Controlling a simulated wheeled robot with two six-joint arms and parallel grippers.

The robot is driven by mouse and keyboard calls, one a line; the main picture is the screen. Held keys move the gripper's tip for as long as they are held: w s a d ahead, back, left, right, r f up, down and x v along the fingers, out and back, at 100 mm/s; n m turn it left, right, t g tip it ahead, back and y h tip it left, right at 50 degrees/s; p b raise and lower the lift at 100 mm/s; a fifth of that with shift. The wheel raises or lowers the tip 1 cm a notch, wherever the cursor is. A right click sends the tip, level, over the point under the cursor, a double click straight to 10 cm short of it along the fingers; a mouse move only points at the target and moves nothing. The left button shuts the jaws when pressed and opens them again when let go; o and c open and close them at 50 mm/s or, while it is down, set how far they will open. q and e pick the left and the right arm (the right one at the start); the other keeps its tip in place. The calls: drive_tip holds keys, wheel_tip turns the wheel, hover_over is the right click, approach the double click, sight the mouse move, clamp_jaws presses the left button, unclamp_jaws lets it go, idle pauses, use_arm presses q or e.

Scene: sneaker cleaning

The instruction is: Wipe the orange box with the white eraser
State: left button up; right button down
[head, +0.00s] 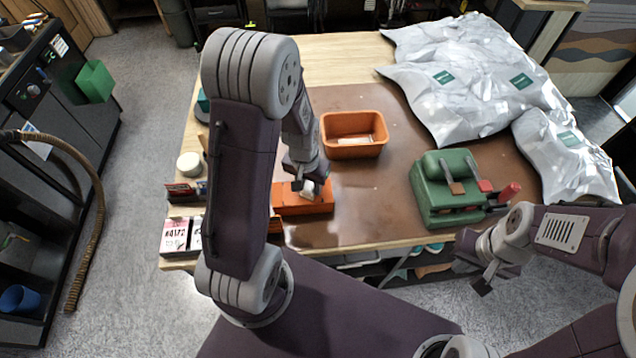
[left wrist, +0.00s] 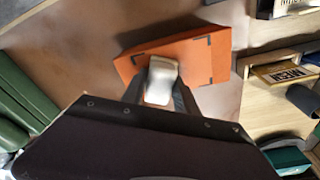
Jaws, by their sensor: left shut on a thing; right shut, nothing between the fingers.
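The orange box (head: 304,207) lies flat on the brown mat near the table's front left. It has dark corner marks in the left wrist view (left wrist: 203,57). My left gripper (head: 308,190) is over the box and shut on the white eraser (left wrist: 161,80). The eraser (head: 309,188) is at the box's top; I cannot tell whether it touches. Part of the box is hidden behind my left arm. My right gripper (head: 483,283) is shut and empty, off the table's front edge at the right.
An orange bin (head: 354,147) stands behind the box. A green block with handled tools (head: 447,200) is at the right. Silvery bags (head: 450,85) cover the back right. Small cards (head: 175,236) and a white round container (head: 189,164) are at the left edge. The brown mat (head: 385,205) between box and block is clear.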

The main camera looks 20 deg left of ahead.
sight(323, 189)
use_arm(q)
drive_tip(key=shift+r, duration=0.1)
drive_tip(key=shift+w+d+p, duration=0.35)
drive_tip(key=shift+d, duration=0.05)
drive_tip(key=shift+w+d, duration=0.3)
drive_tip(key=shift+d, duration=0.25)
drive_tip(key=shift+w+d, duration=0.3)
drive_tip(key=shift+d, duration=0.25)
